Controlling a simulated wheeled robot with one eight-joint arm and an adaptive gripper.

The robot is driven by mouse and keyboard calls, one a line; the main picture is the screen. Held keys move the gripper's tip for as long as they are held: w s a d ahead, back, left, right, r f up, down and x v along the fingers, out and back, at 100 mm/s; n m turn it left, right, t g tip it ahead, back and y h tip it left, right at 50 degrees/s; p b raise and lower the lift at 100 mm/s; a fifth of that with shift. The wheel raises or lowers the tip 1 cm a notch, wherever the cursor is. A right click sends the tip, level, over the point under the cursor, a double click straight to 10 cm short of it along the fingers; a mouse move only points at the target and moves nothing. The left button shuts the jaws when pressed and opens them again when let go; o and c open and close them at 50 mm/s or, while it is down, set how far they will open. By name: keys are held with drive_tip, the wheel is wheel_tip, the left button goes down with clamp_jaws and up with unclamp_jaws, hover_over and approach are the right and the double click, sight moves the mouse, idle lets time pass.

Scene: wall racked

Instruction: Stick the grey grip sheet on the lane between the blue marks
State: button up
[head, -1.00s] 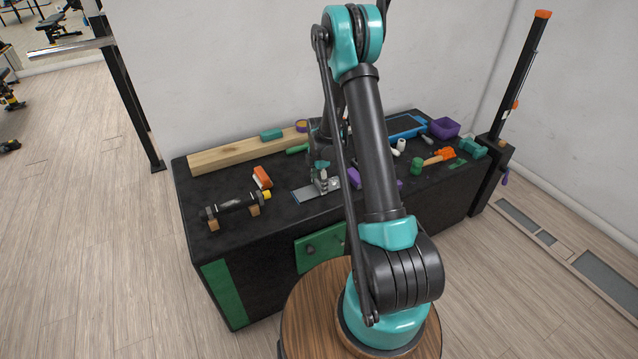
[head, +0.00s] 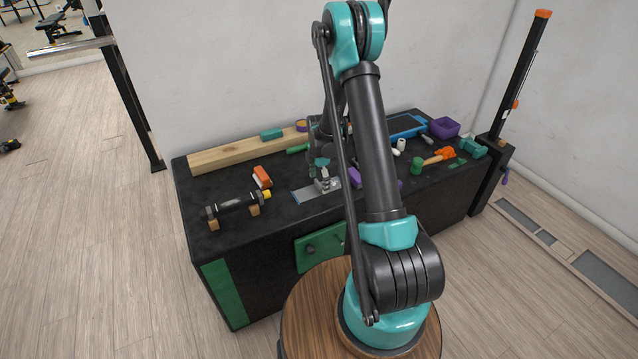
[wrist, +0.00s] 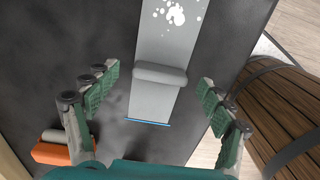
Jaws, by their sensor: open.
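A pale grey strip (wrist: 152,104) lies flat on the black bench top, with a thin blue line (wrist: 147,122) across its near end in the wrist view. White splotches (wrist: 176,13) show at its far part. I cannot tell the grip sheet's outline apart from the lane. A rounded grey bar (wrist: 160,75) sits across the strip; it shows as a small light block in the head view (head: 327,185). My gripper (wrist: 158,79) is open, with its green-padded fingers wide apart on either side of the bar, not touching it. The far blue mark is not visible.
A timber beam (head: 235,153) runs along the wall. A purple block (head: 354,177) is close on the right. A mallet (head: 432,161) and purple bin (head: 445,128) are farther right.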

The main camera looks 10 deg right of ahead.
sight(319, 183)
wheel_tip(319, 183, up, 11)
idle(0.4)
drive_tip(key=shift+r, duration=0.1)
drive_tip(key=s+d+r+m+t, duration=0.1)
drive_tip(key=s+r+m, duration=0.35)
drive_tip(key=s, duration=0.25)
drive_tip(key=s+d+r+m+t, duration=0.1)
drive_tip(key=s+d+r+m, duration=0.1)
drive_tip(key=s+r+m, duration=0.35)
drive_tip(key=s+d+f+m+t, duration=0.1)
drive_tip(key=s+f+m+t, duration=0.1)
drive_tip(key=s+m, duration=0.9)
drive_tip(key=s, duration=0.7)
drive_tip(key=shift+f+m, duration=0.3)
drive_tip(key=shift+f, duration=0.1)
